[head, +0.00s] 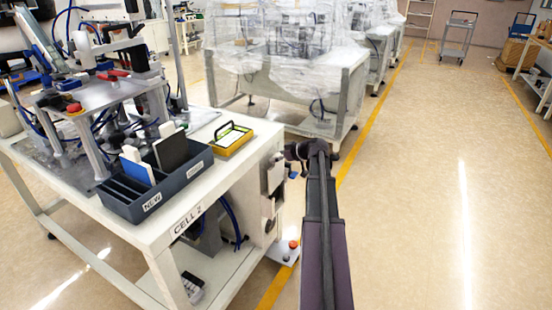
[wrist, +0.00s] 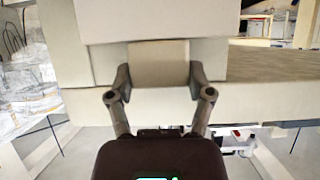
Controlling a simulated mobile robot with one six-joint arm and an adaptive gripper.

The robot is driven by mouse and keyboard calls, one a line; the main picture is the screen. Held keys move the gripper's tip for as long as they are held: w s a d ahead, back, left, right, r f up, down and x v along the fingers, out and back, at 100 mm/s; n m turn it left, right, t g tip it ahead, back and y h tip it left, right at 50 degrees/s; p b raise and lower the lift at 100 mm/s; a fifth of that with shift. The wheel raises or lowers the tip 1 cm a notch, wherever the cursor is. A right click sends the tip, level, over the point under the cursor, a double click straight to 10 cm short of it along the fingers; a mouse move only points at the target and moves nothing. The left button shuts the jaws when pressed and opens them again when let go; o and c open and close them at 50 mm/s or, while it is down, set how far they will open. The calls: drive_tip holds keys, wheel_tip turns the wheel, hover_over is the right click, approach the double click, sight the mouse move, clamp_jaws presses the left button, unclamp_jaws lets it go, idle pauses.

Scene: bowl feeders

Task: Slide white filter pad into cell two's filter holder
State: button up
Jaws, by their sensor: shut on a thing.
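My gripper (wrist: 160,74) shows in the wrist view, with a finger on either side of a plain off-white piece, apparently the white filter pad (wrist: 160,58), and shut on it. The pad's far end meets or passes behind a wider pale block (wrist: 140,22); I cannot tell whether it is inside it. In the head view my wrist is at the right end of the bench marked CELL 2 (head: 188,222), beside a pale fixture with dark openings (head: 271,180), possibly the filter holder. The fingers and held pad cannot be made out there.
A dark rack (head: 137,208) labelled NEW holds a blue-faced pad (head: 137,171) and a black pad (head: 171,150). A yellow tray (head: 240,146) with a black handle sits behind it. Feeder equipment fills the bench's left. Plastic-wrapped machines (head: 290,40) stand behind; the right floor is open.

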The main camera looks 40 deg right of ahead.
sight(278, 180)
drive_tip(key=shift+f+b, duration=5.7)
drive_tip(key=shift+f, duration=0.05)
idle(1.8)
